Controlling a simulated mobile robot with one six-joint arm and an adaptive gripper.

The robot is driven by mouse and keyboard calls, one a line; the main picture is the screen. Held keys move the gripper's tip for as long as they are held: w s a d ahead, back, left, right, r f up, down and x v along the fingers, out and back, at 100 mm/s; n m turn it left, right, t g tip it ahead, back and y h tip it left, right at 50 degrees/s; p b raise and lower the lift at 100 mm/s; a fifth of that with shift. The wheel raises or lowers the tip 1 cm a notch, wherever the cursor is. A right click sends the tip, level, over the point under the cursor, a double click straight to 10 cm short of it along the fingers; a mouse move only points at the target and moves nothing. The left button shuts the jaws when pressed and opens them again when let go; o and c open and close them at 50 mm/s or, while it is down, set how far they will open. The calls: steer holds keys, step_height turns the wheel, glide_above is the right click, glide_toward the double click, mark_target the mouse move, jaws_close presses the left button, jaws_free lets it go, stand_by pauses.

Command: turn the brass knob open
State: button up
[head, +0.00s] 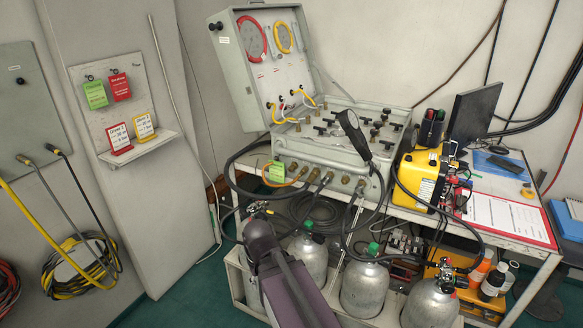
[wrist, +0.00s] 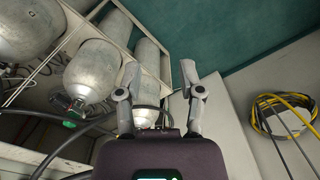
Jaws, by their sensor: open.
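The grey air panel (head: 315,150) stands on the bench in the head view with its lid raised. A row of brass fittings and knobs (head: 345,180) runs along its front face, several with hoses attached. I cannot tell which one is the task's brass knob. My gripper (wrist: 160,73) is open and empty in the wrist view, its two fingers spread apart. It faces the gas cylinders and the green floor, and no brass knob shows between the fingers. In the head view my arm is low in front of the bench, and the fingertips cannot be made out there.
Grey gas cylinders (head: 364,288) stand in a rack below the panel. A yellow unit (head: 419,180) stands on the bench at right. Coiled yellow hose (head: 75,270) hangs at left. Green floor is clear at left.

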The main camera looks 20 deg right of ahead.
steer(key=shift+w, duration=0.15)
steer(key=m+t+h+b, duration=0.1)
steer(key=t+h+b, duration=1.1)
steer(key=h, duration=0.2)
glide_toward(290, 170)
steer(key=v, duration=0.3)
steer(key=shift+w+r, duration=0.2)
steer(key=shift+r, duration=0.05)
steer(key=x, duration=1.3)
steer(key=shift+w+d+f, duration=0.15)
steer(key=shift+d+f, duration=0.1)
steer(key=shift+d, duration=0.1)
